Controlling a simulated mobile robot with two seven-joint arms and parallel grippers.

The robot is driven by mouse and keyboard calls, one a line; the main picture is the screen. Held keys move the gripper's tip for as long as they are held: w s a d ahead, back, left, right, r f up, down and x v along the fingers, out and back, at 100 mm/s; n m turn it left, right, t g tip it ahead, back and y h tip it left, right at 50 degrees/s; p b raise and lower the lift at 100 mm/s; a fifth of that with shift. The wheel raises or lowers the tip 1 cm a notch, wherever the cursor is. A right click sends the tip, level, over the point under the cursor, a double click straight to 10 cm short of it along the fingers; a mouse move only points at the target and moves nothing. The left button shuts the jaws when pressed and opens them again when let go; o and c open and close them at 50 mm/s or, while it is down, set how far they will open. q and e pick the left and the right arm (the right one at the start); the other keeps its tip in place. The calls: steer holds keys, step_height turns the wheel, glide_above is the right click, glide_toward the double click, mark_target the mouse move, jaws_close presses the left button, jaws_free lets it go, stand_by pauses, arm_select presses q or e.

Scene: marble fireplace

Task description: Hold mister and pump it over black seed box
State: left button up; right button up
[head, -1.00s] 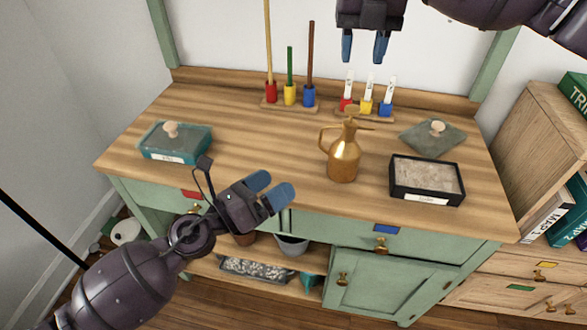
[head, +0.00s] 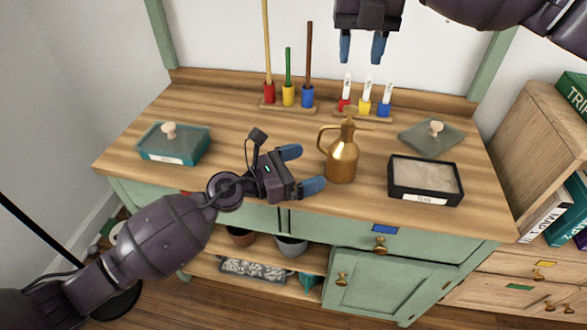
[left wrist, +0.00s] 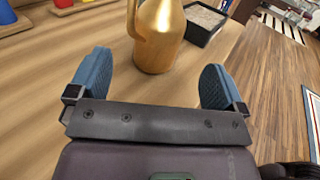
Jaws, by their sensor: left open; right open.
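The brass mister (head: 342,160) stands upright on the wooden bench top, with its handle on the left side. It also shows in the left wrist view (left wrist: 160,35), just beyond my fingers. The black seed box (head: 425,190) is to the right of the mister, open, with pale grey contents and a white label. It also shows in the left wrist view (left wrist: 207,22). My left gripper (head: 307,169) is open and empty, just left of the mister, its fingers pointing at it. My right gripper (head: 362,48) is open and empty, high above the back of the bench.
A teal lidded box (head: 175,144) sits at the bench's left. A grey-green lid with a knob (head: 431,137) lies behind the black box. Coloured tool holders (head: 288,98) and white tags in coloured bases (head: 366,104) stand along the back. The bench's front edge is near my left gripper.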

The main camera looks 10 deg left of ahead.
mark_target(330, 159)
arm_select(q)
steer(key=x, duration=0.8)
steer(key=shift+w+d, duration=0.1)
steer(key=shift+c, duration=0.3)
steer(key=c, duration=1.1)
arm_select(e)
steer(key=shift+c, duration=0.3)
jaws_close()
stand_by(0.3)
